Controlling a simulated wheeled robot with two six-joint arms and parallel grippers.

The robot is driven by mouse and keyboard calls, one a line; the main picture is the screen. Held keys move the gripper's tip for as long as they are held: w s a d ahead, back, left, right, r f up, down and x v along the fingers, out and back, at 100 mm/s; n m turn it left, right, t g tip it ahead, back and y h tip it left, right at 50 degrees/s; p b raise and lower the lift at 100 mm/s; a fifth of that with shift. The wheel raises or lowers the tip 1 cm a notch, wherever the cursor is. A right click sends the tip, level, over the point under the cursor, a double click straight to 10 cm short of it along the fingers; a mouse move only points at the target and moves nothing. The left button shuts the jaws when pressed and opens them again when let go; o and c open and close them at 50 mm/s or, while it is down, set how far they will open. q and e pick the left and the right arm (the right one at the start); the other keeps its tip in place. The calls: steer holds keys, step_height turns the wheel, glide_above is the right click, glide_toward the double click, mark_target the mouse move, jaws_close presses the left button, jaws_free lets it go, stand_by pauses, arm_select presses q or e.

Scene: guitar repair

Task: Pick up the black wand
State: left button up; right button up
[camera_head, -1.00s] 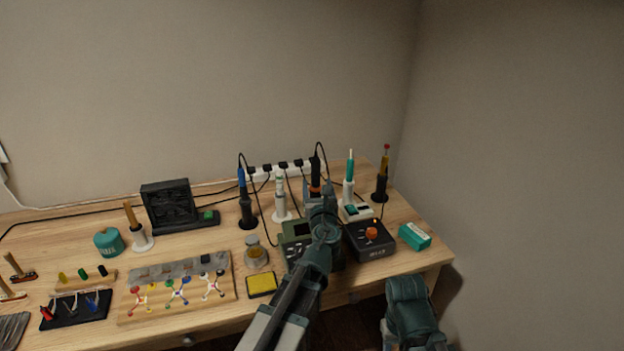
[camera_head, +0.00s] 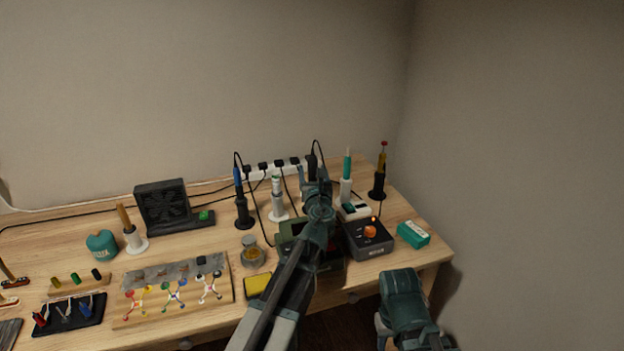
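The black wand (camera_head: 312,163) stands upright at the back of the workbench, in front of the power strip, with a black cable rising from its top. My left gripper (camera_head: 314,175) reaches over the bench to it. Its fingers look apart, one on each side of the wand in this view. I cannot tell whether they touch it. The wand's lower part and its stand are mostly hidden behind my gripper.
A blue-topped iron (camera_head: 240,195), a white-handled tool (camera_head: 277,198) and a teal-tipped tool (camera_head: 347,175) stand close by. A teal box (camera_head: 413,235) sits at the right edge.

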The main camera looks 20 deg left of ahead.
arm_select(q)
jaws_close()
stand_by(0.3)
